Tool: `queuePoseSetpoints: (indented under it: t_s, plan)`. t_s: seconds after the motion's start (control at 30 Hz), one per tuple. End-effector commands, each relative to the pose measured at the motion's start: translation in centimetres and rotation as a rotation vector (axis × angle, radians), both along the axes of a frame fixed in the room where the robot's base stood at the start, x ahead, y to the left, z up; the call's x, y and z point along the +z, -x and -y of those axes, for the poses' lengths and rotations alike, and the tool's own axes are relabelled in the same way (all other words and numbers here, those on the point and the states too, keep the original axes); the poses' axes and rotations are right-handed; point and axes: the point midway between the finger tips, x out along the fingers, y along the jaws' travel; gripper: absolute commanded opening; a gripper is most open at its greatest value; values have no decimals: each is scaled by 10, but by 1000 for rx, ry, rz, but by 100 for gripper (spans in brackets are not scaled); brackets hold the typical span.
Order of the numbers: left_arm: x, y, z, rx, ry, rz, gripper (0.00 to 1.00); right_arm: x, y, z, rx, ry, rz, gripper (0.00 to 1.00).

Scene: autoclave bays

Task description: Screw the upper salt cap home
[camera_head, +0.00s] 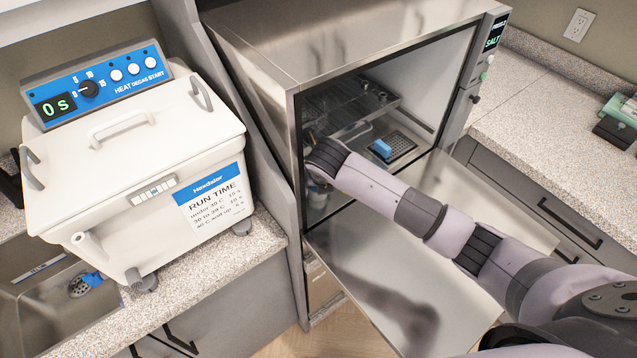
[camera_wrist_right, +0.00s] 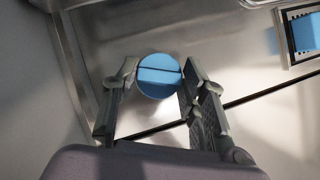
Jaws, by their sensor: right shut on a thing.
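A round blue cap (camera_wrist_right: 158,77) with a bar across its face sits between the two fingers of my right gripper (camera_wrist_right: 159,72) in the right wrist view. The gripper is shut on it. The cap lies against or close to the metal chamber wall; whether it is seated in an opening cannot be told. In the head view my right arm reaches into the open steel washer chamber (camera_head: 420,85), and its gripper is hidden by the wrist and chamber edge. The washer's display (camera_head: 494,33) reads SALT. My left gripper is not in view.
A blue piece (camera_head: 381,148) sits by a framed mesh (camera_head: 402,146) inside the chamber; it also shows in the right wrist view (camera_wrist_right: 306,33). A rack (camera_head: 350,105) is above. The lowered door (camera_head: 390,265) lies under my arm. A white bath (camera_head: 135,150) stands left.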

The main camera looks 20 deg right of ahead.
Motion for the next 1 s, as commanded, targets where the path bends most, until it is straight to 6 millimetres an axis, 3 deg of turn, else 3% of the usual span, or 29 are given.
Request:
queuePoseSetpoints:
  t_s: [0.03, 0.37, 0.47, 0.7, 0.83, 1.0]
  plan:
    - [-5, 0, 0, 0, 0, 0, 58, -7, 3, 0, -13, 1, -11, 13]
    - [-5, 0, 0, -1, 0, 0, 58, -6, 5, 0, -25, 1, -17, 13]
    - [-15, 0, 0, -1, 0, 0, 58, -9, 4, -1, -59, 1, -15, 14]
    - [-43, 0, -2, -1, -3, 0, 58, -9, 1, -2, -246, 6, -5, 30]
    - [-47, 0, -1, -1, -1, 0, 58, -5, 1, -2, -314, 9, -5, 42]
    - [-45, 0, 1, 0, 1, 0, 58, -3, 2, -2, -324, 8, -5, 46]
